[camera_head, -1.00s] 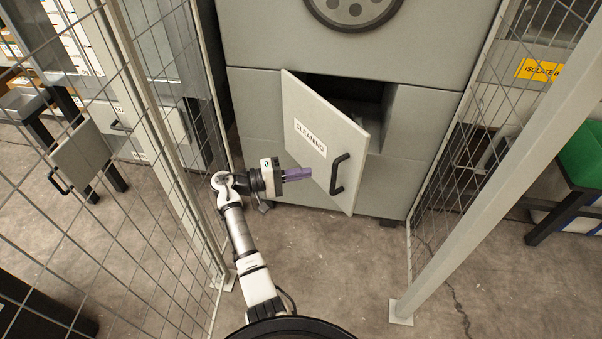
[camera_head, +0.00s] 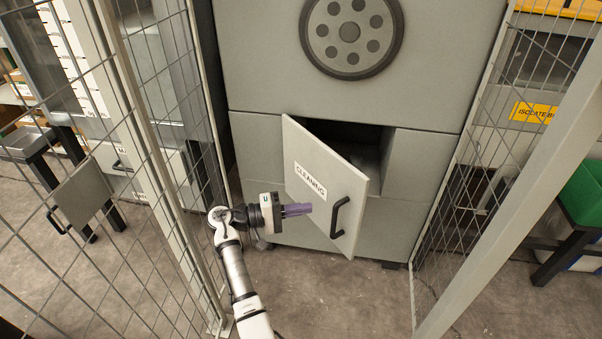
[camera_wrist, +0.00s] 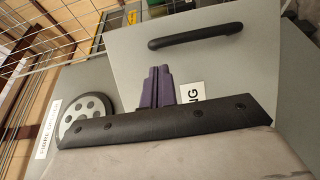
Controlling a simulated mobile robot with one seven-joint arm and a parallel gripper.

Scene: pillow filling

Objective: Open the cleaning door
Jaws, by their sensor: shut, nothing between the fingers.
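The cleaning door (camera_head: 318,165) is a grey panel with a white "CLEANING" label and a black handle (camera_head: 340,217) near its right edge. It stands partly open, hinged at its left, with a dark opening (camera_head: 352,134) showing behind it. My gripper (camera_head: 304,210) has purple fingers, is shut and empty, and is in front of the door's lower part, left of the handle. In the wrist view the shut fingers (camera_wrist: 158,86) appear over the door face (camera_wrist: 225,65) beside the label, with the handle (camera_wrist: 195,36) apart from them. I cannot tell whether the fingertips touch the door.
A green bin (camera_head: 583,195) is beyond the right fence. Concrete floor (camera_head: 335,295) in front is clear.

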